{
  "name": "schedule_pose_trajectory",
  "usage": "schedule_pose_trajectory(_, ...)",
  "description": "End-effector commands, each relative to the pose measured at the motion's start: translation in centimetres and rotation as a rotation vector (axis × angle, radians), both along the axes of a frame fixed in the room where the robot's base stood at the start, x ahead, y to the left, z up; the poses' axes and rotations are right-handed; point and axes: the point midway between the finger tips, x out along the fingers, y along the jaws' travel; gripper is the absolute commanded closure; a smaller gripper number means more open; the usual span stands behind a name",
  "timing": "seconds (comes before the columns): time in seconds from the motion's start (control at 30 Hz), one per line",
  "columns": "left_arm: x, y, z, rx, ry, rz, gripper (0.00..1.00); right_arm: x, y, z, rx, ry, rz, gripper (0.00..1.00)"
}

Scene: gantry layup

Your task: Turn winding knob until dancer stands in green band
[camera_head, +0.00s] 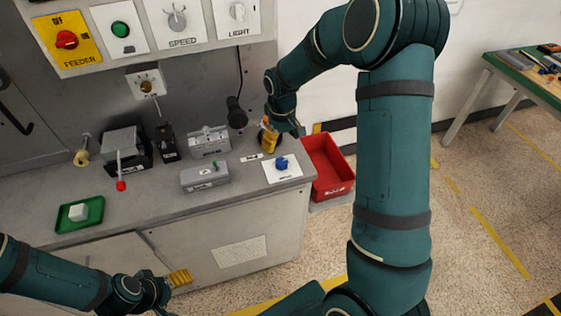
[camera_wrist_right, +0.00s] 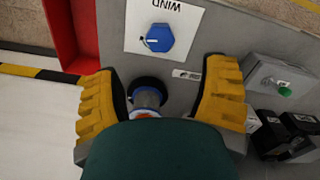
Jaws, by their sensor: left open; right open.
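The winding knob (camera_head: 282,163) is a blue knob on a white plate at the right end of the grey worktop. The right wrist view shows the knob (camera_wrist_right: 158,38) and the upside-down word WIND. My right gripper (camera_head: 268,138) is open just behind the plate. In the wrist view its yellow fingers (camera_wrist_right: 163,72) are spread, apart from the knob, which lies beyond their tips. A grey cylinder with a black ring (camera_wrist_right: 148,96) shows between the fingers. My left gripper (camera_head: 178,279) is low in front of the bench, away from the knob. I cannot make out the dancer or green band.
A red bin (camera_head: 326,167) stands right of the bench. Grey boxes (camera_head: 204,177) and black units (camera_head: 124,150) stand left of the knob. A green tray (camera_head: 79,214) holds a white block. A red-tipped lever (camera_head: 121,185) stands near the front edge.

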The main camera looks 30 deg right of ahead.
Motion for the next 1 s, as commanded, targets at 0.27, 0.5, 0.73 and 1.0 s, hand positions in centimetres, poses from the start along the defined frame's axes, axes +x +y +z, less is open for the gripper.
schedule_pose_trajectory(0.27,-0.2,0.0,-0.7,-0.001,0.005,-0.004,0.28,-0.1,0.0,-5.8,0.0,0.005,0.0,0.28)
schedule_pose_trajectory(0.5,-0.3,-0.1,-1.1,-0.002,0.008,-0.006,0.28,0.0,0.0,-9.0,0.001,0.002,0.0,0.28)
schedule_pose_trajectory(0.73,-0.4,-0.1,-1.1,-0.002,0.009,-0.007,0.28,0.0,0.0,-9.9,0.0,0.0,0.0,0.28)
schedule_pose_trajectory(1.0,-0.4,-0.1,-1.1,-0.002,0.008,-0.006,0.28,0.0,0.0,-9.9,0.0,0.0,0.0,0.4)
